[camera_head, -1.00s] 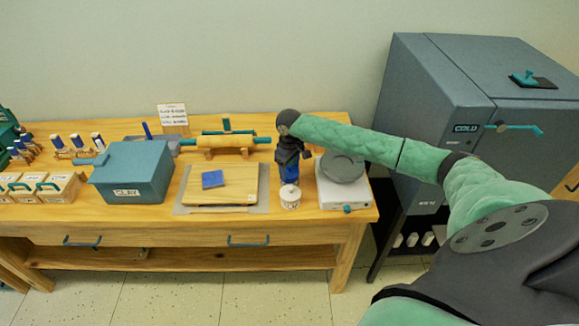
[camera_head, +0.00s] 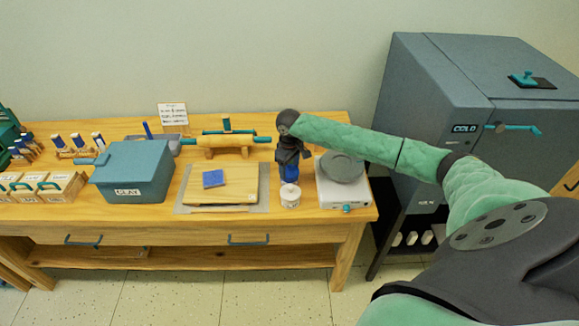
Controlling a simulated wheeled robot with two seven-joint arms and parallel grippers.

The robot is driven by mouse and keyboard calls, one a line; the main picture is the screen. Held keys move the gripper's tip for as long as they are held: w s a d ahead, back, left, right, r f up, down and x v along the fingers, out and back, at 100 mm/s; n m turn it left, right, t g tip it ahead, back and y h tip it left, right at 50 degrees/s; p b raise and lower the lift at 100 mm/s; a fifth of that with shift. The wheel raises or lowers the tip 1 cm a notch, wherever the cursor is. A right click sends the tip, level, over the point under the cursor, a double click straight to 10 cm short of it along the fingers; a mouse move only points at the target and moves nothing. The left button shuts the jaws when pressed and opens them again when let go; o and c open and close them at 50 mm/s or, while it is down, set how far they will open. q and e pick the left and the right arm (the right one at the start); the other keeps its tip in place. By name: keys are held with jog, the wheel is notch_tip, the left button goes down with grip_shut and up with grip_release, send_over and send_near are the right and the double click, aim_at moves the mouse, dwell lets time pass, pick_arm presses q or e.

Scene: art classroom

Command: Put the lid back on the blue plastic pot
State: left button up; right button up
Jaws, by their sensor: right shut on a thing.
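The blue plastic pot (camera_head: 289,173) stands on the wooden table, behind a small white pot and left of the white scale. My right gripper (camera_head: 290,161) points down directly over the blue pot, and its dark fingers cover the pot's top. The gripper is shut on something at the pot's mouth. The thing is mostly hidden by the fingers, so I cannot clearly make out the lid or whether it touches the rim. My left gripper is not in view.
The small white pot (camera_head: 290,197) stands close in front. The white scale (camera_head: 345,189) with a grey pan is at the right. A wooden board (camera_head: 236,189) with a blue block (camera_head: 213,179) lies at the left. A rolling pin (camera_head: 220,141) rests behind it.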

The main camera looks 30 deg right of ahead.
jog(key=shift+f+p, duration=0.15)
jog(key=shift+p, duration=0.9)
dwell(0.9)
jog(key=o, duration=1.3)
jog(key=shift+r+p, duration=3.45)
jog(key=shift+r, duration=0.05)
grip_shut()
